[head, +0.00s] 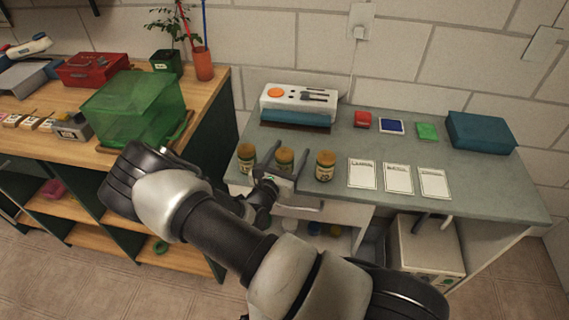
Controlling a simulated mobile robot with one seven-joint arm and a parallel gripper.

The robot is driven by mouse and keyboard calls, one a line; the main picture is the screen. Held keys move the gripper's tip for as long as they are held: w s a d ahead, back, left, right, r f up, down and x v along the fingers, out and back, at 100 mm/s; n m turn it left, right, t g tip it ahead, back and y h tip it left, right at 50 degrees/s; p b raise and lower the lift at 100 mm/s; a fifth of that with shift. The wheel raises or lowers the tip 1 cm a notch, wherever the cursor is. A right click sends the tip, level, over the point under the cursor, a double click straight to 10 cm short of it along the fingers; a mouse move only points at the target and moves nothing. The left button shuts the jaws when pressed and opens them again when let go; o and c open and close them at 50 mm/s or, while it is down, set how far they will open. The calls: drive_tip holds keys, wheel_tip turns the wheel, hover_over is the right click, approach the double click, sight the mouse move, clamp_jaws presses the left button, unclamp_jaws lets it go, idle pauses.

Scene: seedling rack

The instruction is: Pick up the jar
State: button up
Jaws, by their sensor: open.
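Three jars with orange-brown lids and pale labels stand upright in a row at the front left of the grey-green bench: a left jar (247,158), a middle jar (285,159) and a right jar (325,165). My gripper (291,152) is open at the bench's front edge, its two fingers pointing towards the back. In the head view the middle jar shows between the fingers. I cannot tell how far the fingers reach along its sides. The gripper's body hides the lower part of the middle jar. The left and right jars are outside the fingers.
A white device (299,98) with an orange knob stands behind the jars. Several white cards (397,178) lie right of them. A blue box (480,132) is at the back right. A wooden shelf (75,150) with a green bin (133,105) stands left. The bench's middle is mostly clear.

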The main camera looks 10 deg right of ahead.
drive_tip(key=c, duration=1.2)
